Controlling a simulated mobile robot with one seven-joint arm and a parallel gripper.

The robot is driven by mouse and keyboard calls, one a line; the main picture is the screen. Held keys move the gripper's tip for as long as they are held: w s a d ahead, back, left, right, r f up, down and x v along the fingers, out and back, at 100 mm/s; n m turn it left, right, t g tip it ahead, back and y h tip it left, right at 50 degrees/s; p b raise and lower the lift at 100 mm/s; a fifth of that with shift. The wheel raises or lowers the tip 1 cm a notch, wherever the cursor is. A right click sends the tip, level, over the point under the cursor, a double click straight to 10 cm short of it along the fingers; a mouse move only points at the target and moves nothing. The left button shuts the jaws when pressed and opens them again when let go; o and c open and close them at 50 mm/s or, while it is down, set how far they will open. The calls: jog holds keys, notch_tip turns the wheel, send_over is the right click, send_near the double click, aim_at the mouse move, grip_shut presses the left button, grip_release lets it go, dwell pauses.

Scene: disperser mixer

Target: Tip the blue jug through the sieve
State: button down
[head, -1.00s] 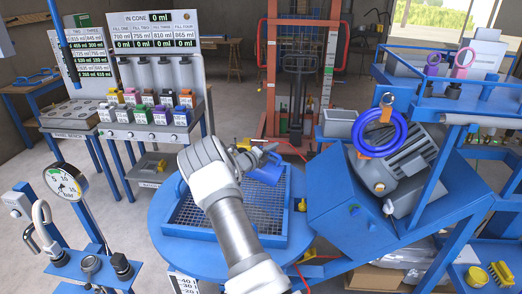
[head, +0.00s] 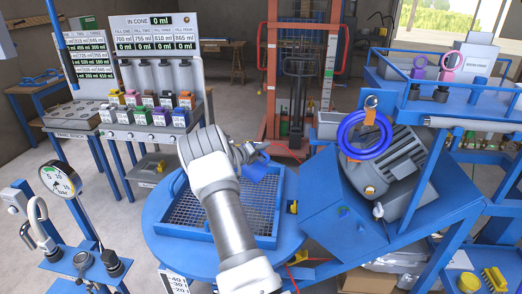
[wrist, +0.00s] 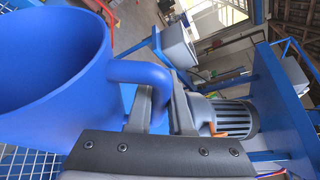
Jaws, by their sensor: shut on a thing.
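The blue jug (head: 254,171) is held over the back part of the sieve, mostly behind my gripper in the head view. The jug (wrist: 55,75) fills the left of the wrist view, its handle between my jaws and its body tilted there. My gripper (wrist: 160,105) is shut on the handle. The sieve is a square wire mesh in a blue frame (head: 274,215), lying on a round blue table top. My arm hides the middle of the mesh.
A blue stand with a grey motor (head: 385,165) and a blue ring handle (head: 366,134) is close on the right. A rack of coloured bottles (head: 155,115) is behind left. A pressure gauge (head: 60,179) stands front left. The display reads IN CONE 0 ml.

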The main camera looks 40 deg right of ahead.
jog(key=m+t+y+b, duration=0.1)
jog(key=m+b, duration=0.1)
jog(key=r+m+b, duration=0.1)
jog(key=b, duration=0.2)
jog(key=shift+m+t+y+b, duration=0.3)
jog(key=shift+m+t+y, duration=0.1)
jog(key=r+m+t+y+b, duration=0.1)
jog(key=m+b, duration=0.1)
jog(key=b, duration=0.2)
jog(key=shift+b, duration=0.3)
jog(key=r+m+t+b, duration=0.1)
jog(key=b, duration=0.1)
jog(key=shift+m+y+b, duration=0.3)
jog(key=shift+b, duration=0.05)
